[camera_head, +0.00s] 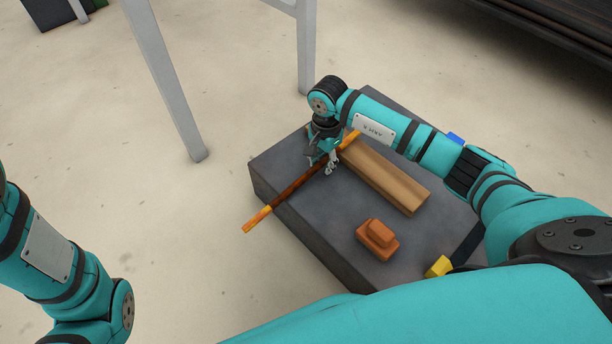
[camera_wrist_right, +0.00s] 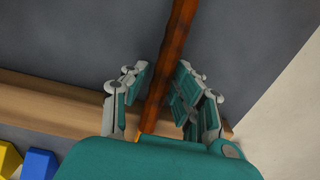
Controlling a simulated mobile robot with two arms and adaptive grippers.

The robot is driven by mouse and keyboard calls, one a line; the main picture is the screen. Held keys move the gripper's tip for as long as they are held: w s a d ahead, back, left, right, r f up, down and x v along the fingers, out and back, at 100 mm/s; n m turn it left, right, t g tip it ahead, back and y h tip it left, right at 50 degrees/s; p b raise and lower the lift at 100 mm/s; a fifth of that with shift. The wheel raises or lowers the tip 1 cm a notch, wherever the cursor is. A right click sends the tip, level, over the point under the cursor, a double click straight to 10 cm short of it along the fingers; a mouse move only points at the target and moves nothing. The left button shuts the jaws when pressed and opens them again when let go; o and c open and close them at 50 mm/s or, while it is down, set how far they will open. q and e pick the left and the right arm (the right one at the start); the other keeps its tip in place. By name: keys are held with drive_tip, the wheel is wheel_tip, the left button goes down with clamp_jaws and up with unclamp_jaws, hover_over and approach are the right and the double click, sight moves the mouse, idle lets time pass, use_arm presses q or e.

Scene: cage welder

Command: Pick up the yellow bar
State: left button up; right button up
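The bar (camera_head: 290,190) is long and thin, rusty brown in the middle with yellow-orange ends. It lies slanted across the dark grey block, its near-left end sticking out past the block's edge. My right gripper (camera_head: 329,162) is over the bar toward its far end. In the right wrist view the bar (camera_wrist_right: 178,45) runs between the two fingers of this gripper (camera_wrist_right: 166,85). The fingers look apart, one on each side, with a gap showing on the left; no firm grip shows. My left arm is at the left edge, and its gripper is out of view.
The dark grey block (camera_head: 300,235) also carries a brown wooden beam (camera_head: 385,178), an orange stepped piece (camera_head: 377,239), a yellow piece (camera_head: 438,267) and a blue piece (camera_head: 455,138). Grey metal legs (camera_head: 165,80) stand behind. The floor to the left is clear.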

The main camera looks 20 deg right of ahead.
clamp_jaws()
drive_tip(key=shift+w+r, duration=0.1)
drive_tip(key=shift+r, duration=0.05)
idle(0.5)
